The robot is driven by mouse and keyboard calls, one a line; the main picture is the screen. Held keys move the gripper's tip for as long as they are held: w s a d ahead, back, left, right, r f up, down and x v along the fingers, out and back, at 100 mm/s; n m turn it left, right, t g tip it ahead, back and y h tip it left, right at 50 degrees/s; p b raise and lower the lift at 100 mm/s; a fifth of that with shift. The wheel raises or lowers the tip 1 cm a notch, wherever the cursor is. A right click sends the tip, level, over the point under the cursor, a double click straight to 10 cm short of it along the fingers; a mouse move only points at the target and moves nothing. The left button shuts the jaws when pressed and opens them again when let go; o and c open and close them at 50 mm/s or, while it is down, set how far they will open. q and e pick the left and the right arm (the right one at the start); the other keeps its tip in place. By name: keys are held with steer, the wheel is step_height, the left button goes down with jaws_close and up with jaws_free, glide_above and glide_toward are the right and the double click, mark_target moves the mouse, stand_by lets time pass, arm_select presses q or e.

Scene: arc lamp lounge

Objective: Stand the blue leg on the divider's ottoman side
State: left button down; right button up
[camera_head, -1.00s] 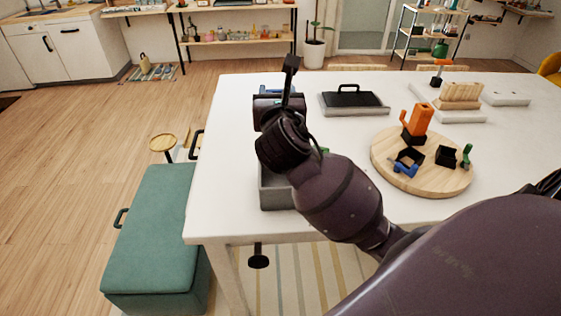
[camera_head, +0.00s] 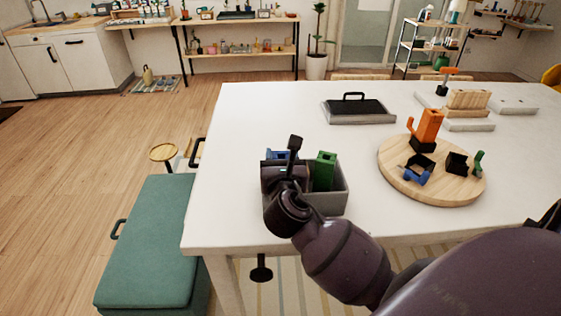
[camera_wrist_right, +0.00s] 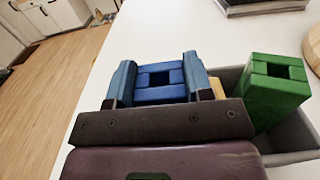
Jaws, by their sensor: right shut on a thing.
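The blue leg (camera_wrist_right: 160,84), a block with a square hole in its top, is upright between the two fingers of my right gripper (camera_wrist_right: 160,78), which is shut on it. In the head view the leg (camera_head: 279,154) shows just behind my right gripper (camera_head: 286,168), at the left, ottoman-side end of the grey bin (camera_head: 334,204). Its lower end is hidden, so I cannot tell whether it touches the bin floor. A green leg (camera_head: 324,170) stands in the bin to the right. A tan strip (camera_wrist_right: 217,88), possibly the divider, shows between them. My left gripper is not in view.
The teal ottoman (camera_head: 150,240) stands left of the white table (camera_head: 240,120). A round wooden board (camera_head: 440,192) with orange, black, blue and green parts lies to the right. A black-handled tray (camera_head: 358,110) is behind. Table is clear between bin and board.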

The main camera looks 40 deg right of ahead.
steer(key=shift+f, duration=0.4)
steer(key=o, duration=1.3)
steer(key=shift+o, duration=0.2)
steer(key=v, duration=1.2)
steer(key=shift+d, duration=0.1)
